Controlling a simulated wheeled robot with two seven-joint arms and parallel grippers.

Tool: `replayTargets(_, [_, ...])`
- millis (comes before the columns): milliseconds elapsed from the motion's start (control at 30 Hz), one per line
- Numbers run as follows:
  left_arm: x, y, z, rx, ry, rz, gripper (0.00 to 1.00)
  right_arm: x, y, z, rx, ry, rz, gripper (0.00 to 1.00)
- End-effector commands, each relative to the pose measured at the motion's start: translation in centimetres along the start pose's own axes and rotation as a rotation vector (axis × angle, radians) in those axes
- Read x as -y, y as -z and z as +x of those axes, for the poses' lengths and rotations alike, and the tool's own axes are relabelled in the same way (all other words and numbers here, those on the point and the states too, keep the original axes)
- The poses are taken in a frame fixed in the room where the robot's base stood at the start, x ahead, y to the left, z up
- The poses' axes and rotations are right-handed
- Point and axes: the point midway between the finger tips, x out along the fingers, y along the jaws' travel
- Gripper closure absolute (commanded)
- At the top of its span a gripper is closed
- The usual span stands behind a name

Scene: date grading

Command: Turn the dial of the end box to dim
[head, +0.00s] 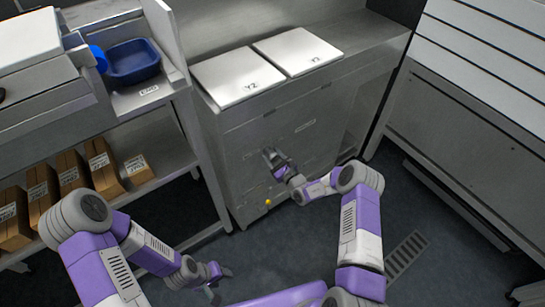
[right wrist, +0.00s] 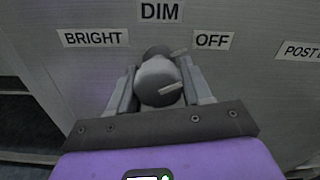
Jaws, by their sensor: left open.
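The dial (right wrist: 160,82) is a grey round knob on the metal front of the end box (head: 232,150). The label DIM (right wrist: 160,11) is above it, BRIGHT (right wrist: 96,38) to its upper left and OFF (right wrist: 212,40) to its upper right. A light tab on the dial tilts up and right, toward OFF. My right gripper (right wrist: 161,92) has one finger on each side of the dial and looks shut on it; in the head view it is at the box front (head: 272,158). My left gripper (head: 217,280) is open and empty, low over the floor.
Two white lids (head: 238,78) lie on top of the box. At the left, a shelf unit (head: 160,118) holds a blue bowl (head: 133,62) and several brown cartons (head: 103,165). A small yellow ball-like part (head: 268,202) shows low at the box front. Another grey cabinet (head: 450,130) stands at the right.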

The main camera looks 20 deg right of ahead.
Motion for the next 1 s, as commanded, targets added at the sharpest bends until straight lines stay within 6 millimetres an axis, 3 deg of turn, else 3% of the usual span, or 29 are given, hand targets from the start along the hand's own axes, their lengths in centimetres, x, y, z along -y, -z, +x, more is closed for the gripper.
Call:
replayTargets(100, [0.0, 0.0, 0.0, 0.000, 0.000, 0.000, 0.50, 0.0, 0.0, 0.0, 0.000, -0.001, 0.000, 0.81])
replayTargets(467, [-0.1, 0.0, -0.3, 0.000, 0.000, 0.000, 0.50, 0.0, 0.0, -0.1, -0.002, -0.001, -0.072, 0.81])
replayTargets(1000, [-0.7, -0.1, -1.9, 0.000, 0.000, 0.000, 0.50, 0.3, -0.1, -0.1, -0.003, -0.001, -0.527, 0.81])
